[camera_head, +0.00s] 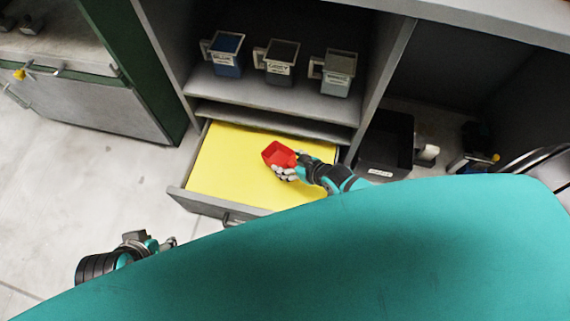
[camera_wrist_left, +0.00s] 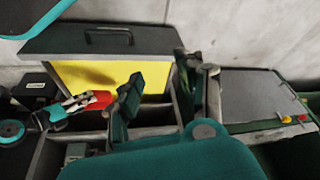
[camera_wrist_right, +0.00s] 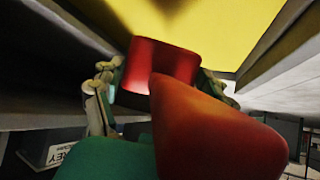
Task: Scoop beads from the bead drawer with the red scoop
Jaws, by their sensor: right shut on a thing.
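The bead drawer (camera_head: 205,206) is pulled out under the cabinet, and yellow beads (camera_head: 225,168) cover its inside. The red scoop (camera_head: 276,153) is over the right part of the beads; its visible inside looks red, with no beads to be seen. I cannot tell whether it touches the beads. My right gripper (camera_head: 287,171) is shut on the scoop. In the right wrist view the scoop (camera_wrist_right: 165,62) sits between the fingers, with yellow beyond it. My left gripper (camera_head: 155,243) is open and empty, left of the drawer and apart from it; its fingers show in the left wrist view (camera_wrist_left: 165,95).
Three labelled, handled containers, blue (camera_head: 227,56), black (camera_head: 281,62) and grey (camera_head: 338,73), stand on the shelf above the drawer. A black bin (camera_head: 385,150) stands right of the drawer. A grey-and-green cabinet (camera_head: 95,105) is at left. The floor (camera_head: 110,190) left of the drawer is clear.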

